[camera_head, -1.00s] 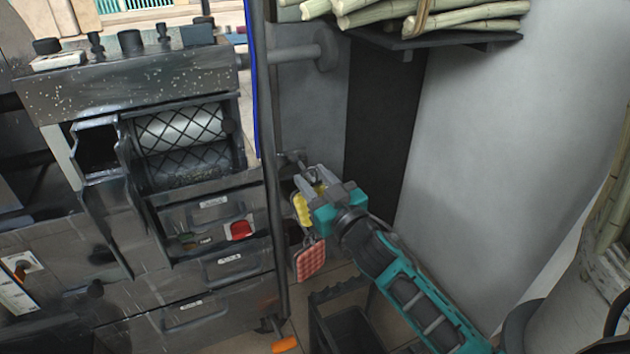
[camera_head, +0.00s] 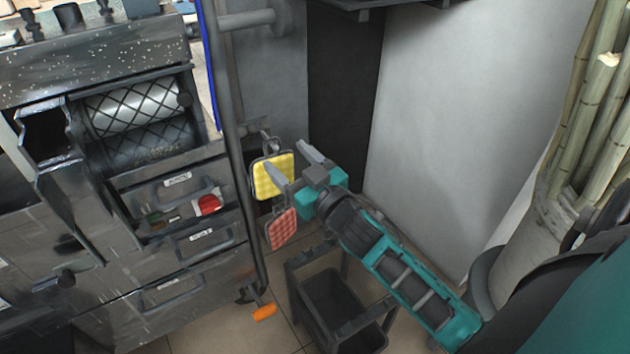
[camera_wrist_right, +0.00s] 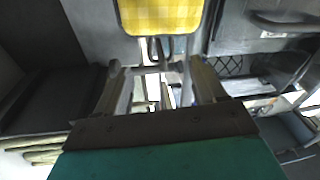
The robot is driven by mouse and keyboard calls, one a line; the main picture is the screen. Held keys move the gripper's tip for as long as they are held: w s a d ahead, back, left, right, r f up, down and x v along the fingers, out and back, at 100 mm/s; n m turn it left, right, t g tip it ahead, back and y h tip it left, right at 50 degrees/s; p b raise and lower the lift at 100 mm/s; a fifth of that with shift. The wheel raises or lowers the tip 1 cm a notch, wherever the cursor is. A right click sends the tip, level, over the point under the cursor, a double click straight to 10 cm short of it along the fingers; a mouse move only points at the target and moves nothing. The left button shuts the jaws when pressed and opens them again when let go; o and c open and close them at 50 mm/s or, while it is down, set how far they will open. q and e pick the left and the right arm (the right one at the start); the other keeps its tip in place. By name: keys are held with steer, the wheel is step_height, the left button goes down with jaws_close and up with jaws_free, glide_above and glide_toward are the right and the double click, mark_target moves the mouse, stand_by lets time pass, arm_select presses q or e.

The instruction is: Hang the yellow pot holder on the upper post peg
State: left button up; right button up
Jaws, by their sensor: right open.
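The yellow pot holder (camera_head: 273,177), a checked square with a dark rim, hangs upright beside the dark post (camera_head: 232,130), just below the upper peg (camera_head: 266,138). Its top loop appears to be on the peg, though the contact is small to see. My right gripper (camera_head: 290,162) is open and empty, just right of the pot holder, with one fingertip overlapping its edge in the head view. In the right wrist view the yellow pot holder (camera_wrist_right: 160,15) is at the top edge, beyond the spread fingers (camera_wrist_right: 161,82). My left gripper is not in view.
A red pot holder (camera_head: 282,228) hangs lower on the post. A dark open crate (camera_head: 345,300) stands on the floor below my right arm. The metal press cabinet (camera_head: 120,200) with drawers is left of the post. A grey wall (camera_head: 440,120) is to the right, with bamboo stalks (camera_head: 600,110) beyond.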

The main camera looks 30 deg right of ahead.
arm_select(q)
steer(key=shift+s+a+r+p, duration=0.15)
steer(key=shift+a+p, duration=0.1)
steer(key=shift+p, duration=0.25)
arm_select(e)
steer(key=s, duration=0.8)
steer(key=shift+s+d+f, duration=0.3)
steer(key=shift+f, duration=0.1)
steer(key=s+a+f+g+y, duration=0.2)
steer(key=s+a+f+g, duration=0.65)
steer(key=a+f, duration=0.45)
arm_select(q)
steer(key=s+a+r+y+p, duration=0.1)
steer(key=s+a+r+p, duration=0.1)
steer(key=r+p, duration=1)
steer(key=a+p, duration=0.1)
steer(key=p, duration=0.4)
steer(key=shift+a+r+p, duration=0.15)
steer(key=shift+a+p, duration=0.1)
steer(key=shift+p, duration=0.15)
arm_select(e)
steer(key=d+r+h, duration=0.1)
steer(key=d+r, duration=0.3)
steer(key=r, duration=0.8)
steer(key=shift+s+d+r, duration=0.15)
steer(key=shift+s+r, duration=0.15)
steer(key=shift+s, duration=0.05)
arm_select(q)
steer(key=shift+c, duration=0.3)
